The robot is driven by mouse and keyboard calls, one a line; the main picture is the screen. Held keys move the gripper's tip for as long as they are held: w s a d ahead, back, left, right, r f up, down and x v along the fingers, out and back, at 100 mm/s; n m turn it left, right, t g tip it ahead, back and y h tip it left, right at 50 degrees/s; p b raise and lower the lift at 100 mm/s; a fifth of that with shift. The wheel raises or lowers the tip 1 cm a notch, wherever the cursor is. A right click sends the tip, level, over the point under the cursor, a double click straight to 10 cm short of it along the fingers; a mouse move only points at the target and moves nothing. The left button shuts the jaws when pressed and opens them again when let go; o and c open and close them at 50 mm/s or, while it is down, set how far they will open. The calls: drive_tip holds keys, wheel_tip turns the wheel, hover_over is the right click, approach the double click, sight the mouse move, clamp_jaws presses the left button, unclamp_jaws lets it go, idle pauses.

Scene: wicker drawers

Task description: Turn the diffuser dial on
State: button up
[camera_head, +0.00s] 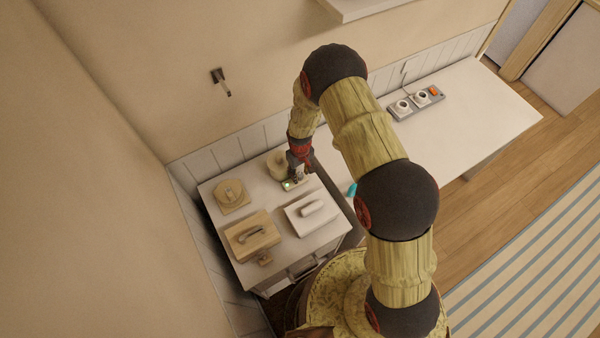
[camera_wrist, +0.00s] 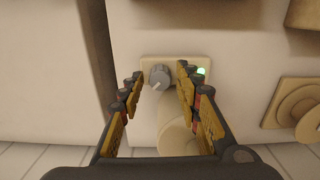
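The diffuser's grey dial (camera_wrist: 160,77) sits on a small cream plate (camera_wrist: 147,63) in the wrist view, with a pale mark pointing down and left. A green light (camera_wrist: 202,71) glows at the plate's right end; it also shows in the head view (camera_head: 287,186). A cream cylinder (camera_wrist: 178,138), likely the diffuser body, stands beside the plate. My gripper (camera_wrist: 160,71) is open, with one finger on each side of the dial and gaps visible between. In the head view my gripper (camera_head: 299,172) is low over the plate, hiding the dial.
The white cabinet top (camera_head: 224,213) also holds a white lidded box (camera_head: 308,218), a wooden box (camera_head: 252,236) and a round wooden piece (camera_head: 231,193). A long white counter (camera_head: 480,115) to the right carries a grey strip (camera_head: 416,103). Walls stand behind and left.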

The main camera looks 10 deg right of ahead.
clamp_jaws()
idle(0.3)
drive_tip(key=shift+f+m+b, duration=0.15)
drive_tip(key=shift+m+b, duration=1.15)
drive_tip(key=shift+m, duration=0.5)
drive_tip(key=shift+o, duration=1)
unclamp_jaws()
